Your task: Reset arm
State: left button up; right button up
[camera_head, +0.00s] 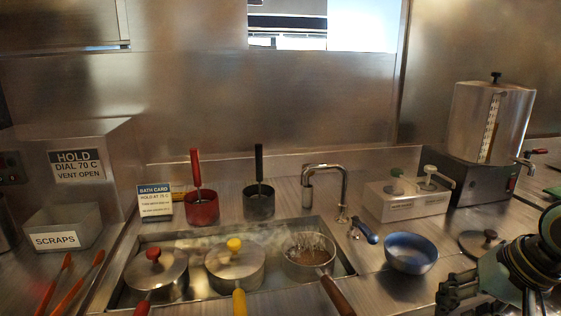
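My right arm comes in at the lower right corner, and its gripper (455,293) is low in the picture, over the counter to the right of the blue bowl (411,254). The fingers are dark, small and partly cut off by the lower edge, so I cannot tell whether they are open or shut. I see no object clearly held in it. My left gripper is not in view. A round metal lid with a dark knob (482,244) lies on the counter just behind my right gripper.
A water bath (343,266) holds a red-knobbed pot (158,277), a yellow-knobbed pot (235,268) and an open pot with brown contents (308,256). A faucet (345,182), pump box (407,202) and steel urn (492,122) stand behind. Orange tongs (55,288) lie left.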

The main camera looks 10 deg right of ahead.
jog(key=s+a+n+h, duration=0.2)
jog(key=s+a+n, duration=0.15)
jog(key=s, duration=0.55)
jog(key=s+a+n+h, duration=0.15)
jog(key=s+n, duration=0.25)
jog(key=s, duration=0.4)
notch_tip(320, 180, down, 34)
jog(key=s+d+g+b, duration=0.1)
jog(key=d+g+b, duration=0.1)
jog(key=b, duration=0.7)
pick_arm(q)
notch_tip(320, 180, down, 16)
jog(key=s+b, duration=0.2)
jog(key=b, duration=0.5)
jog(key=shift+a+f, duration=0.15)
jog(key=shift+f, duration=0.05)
pick_arm(e)
jog(key=s+f, duration=0.9)
jog(key=f, duration=0.3)
jog(key=s+d+f+g, duration=0.1)
jog(key=s+f, duration=0.9)
jog(key=f, duration=0.2)
jog(key=shift+s+f+y, duration=0.15)
jog(key=shift+f+y, duration=0.2)
jog(key=shift+m+g, duration=0.25)
jog(key=shift+g, duration=0.05)
